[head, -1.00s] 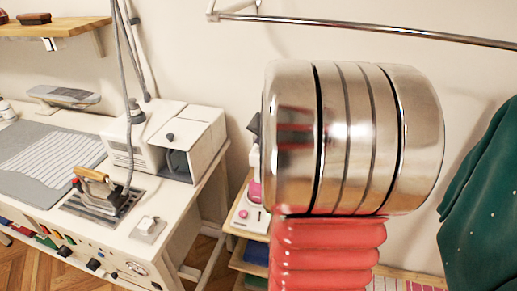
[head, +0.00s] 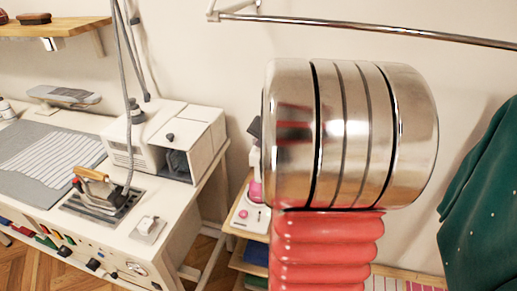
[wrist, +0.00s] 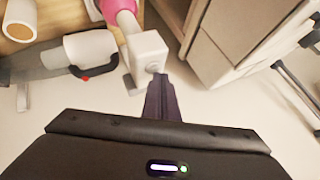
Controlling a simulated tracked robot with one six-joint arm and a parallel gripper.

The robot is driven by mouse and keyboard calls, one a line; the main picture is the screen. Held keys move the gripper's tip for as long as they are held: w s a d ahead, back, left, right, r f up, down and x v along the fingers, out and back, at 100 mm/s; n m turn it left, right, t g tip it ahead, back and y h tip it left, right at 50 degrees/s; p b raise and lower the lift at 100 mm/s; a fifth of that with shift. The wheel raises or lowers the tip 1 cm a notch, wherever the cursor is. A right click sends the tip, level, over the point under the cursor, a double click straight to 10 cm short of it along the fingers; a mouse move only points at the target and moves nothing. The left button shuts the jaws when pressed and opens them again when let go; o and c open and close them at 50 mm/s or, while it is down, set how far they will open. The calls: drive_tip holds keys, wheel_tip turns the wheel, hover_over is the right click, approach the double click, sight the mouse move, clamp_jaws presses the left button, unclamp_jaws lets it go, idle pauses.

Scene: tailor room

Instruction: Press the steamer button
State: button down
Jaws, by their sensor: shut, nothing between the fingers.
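A white boxy unit (head: 185,138) with a black knob stands at the back right of the ironing table; it may be the steamer. An iron (head: 98,190) with a wooden handle rests on a metal plate in front of it. In the wrist view my gripper (wrist: 161,82) is shut and empty. Its tips lie at the lower edge of a white block (wrist: 148,48) with a dark round spot; touching or apart, I cannot tell. The head view does not show my gripper.
A pink part (wrist: 118,8) joins the block. A white cylinder (wrist: 90,47) with a red spot lies left of it. Pale cabinet-like panels (wrist: 235,35) stand at the right. A metal rail (head: 370,30) and green garment (head: 485,205) are at the head view's right.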

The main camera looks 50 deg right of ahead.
drive_tip(key=shift+r, duration=0.55)
idle(0.4)
wheel_tip(320, 180, up, 6)
idle(0.8)
drive_tip(key=shift+a, duration=0.1)
idle(0.4)
